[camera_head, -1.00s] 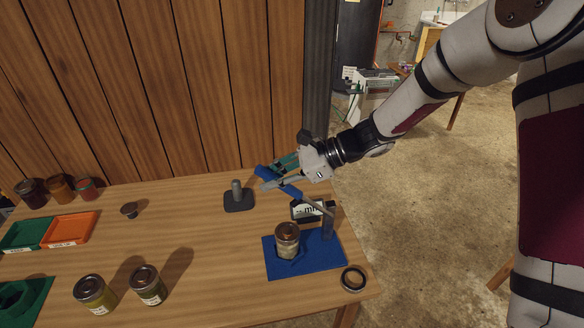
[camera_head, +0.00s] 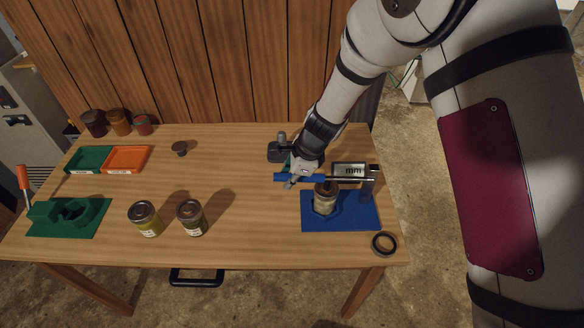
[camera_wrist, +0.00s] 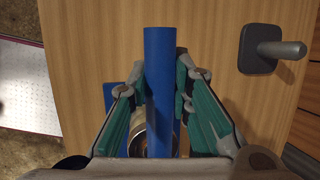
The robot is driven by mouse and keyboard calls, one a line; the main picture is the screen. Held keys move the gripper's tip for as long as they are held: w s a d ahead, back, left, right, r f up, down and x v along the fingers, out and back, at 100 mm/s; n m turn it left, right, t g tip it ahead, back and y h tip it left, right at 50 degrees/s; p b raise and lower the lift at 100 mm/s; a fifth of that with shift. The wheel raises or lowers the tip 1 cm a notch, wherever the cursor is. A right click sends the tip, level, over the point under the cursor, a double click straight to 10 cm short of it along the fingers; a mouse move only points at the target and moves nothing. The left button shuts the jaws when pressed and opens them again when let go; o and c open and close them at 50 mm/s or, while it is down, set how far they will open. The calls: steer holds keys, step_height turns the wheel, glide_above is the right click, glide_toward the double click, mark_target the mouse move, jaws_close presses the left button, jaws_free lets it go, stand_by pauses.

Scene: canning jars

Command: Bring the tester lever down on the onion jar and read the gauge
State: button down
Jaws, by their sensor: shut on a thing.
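My gripper (camera_head: 291,180) is shut on the blue lever handle (camera_head: 314,178). In the wrist view the handle (camera_wrist: 158,45) runs between the fingers of my gripper (camera_wrist: 160,75). The lever lies about level, from the tester's post (camera_head: 368,186) across the jar. The jar (camera_head: 325,201) stands upright on the blue tester base (camera_head: 362,216), its lid just below the lever. I cannot tell whether the lever touches the lid. In the wrist view the jar (camera_wrist: 139,138) is mostly hidden by the handle. The gauge (camera_head: 348,170) shows "mm"; no number is legible.
A grey post on a dark base (camera_head: 278,153) stands behind my gripper. Two jars (camera_head: 145,218) (camera_head: 191,217), a green holder (camera_head: 68,217), and green and orange trays (camera_head: 128,171) are leftward. The middle front of the table is clear.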

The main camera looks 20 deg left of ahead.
steer(key=shift+f+h, duration=0.3)
steer(key=shift+f, duration=0.55)
steer(key=c, duration=1.4)
jaws_free()
steer(key=shift+c, duration=0.2)
steer(key=shift+r, duration=0.1)
steer(key=v, duration=1.2)
steer(key=shift+s, duration=0.1)
